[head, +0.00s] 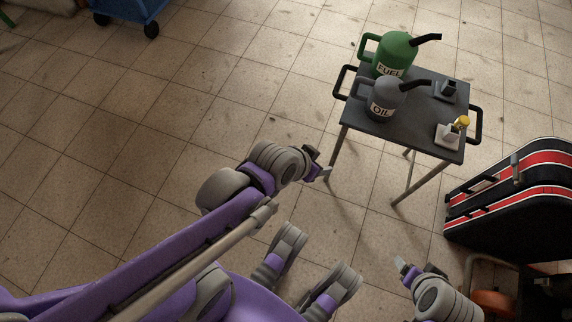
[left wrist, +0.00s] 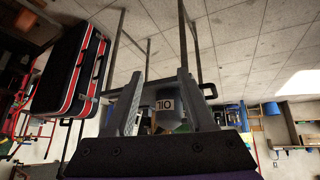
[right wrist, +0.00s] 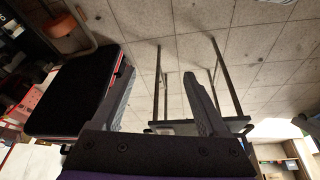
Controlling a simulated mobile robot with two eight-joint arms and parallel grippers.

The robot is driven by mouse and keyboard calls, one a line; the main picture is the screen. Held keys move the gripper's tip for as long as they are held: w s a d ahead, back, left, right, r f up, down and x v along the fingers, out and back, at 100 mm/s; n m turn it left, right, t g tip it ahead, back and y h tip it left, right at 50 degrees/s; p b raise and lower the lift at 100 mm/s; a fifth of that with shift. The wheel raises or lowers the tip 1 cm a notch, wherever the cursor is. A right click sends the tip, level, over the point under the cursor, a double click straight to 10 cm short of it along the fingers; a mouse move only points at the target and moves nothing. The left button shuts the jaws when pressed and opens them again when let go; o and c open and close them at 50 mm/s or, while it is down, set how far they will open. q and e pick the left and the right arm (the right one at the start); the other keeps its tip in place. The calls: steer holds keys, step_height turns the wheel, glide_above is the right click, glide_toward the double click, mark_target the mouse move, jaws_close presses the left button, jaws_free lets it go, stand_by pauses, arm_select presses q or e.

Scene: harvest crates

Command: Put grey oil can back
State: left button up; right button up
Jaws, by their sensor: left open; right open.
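The grey oil can (head: 383,101), labelled OIL, stands upright on the near left part of the small dark table (head: 415,132). A green fuel can (head: 397,54) stands just behind it. My left gripper (head: 326,174) is open and empty, in front of and below the table's left side. In the left wrist view the oil can (left wrist: 168,112) shows upside down between the fingers, some distance beyond them. My right gripper (head: 400,262) is open and empty, low down near the suitcase and apart from the table. The right wrist view does not clearly show the oil can.
A dark holder (head: 446,91) and a white holder with a yellow-topped item (head: 448,134) are on the table's right side. Black handles stick out at both table ends. A black and red suitcase (head: 500,215) stands at right. The tiled floor at left is clear; a blue cart (head: 130,8) is far back.

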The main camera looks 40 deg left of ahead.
arm_select(q)
steer(key=s+a+n+g+y, duration=0.1)
steer(key=s+a+g, duration=0.1)
steer(key=s, duration=0.6)
steer(key=shift+a+f+g+y, duration=0.3)
steer(key=shift+a+f+g, duration=0.15)
steer(key=shift+a, duration=0.4)
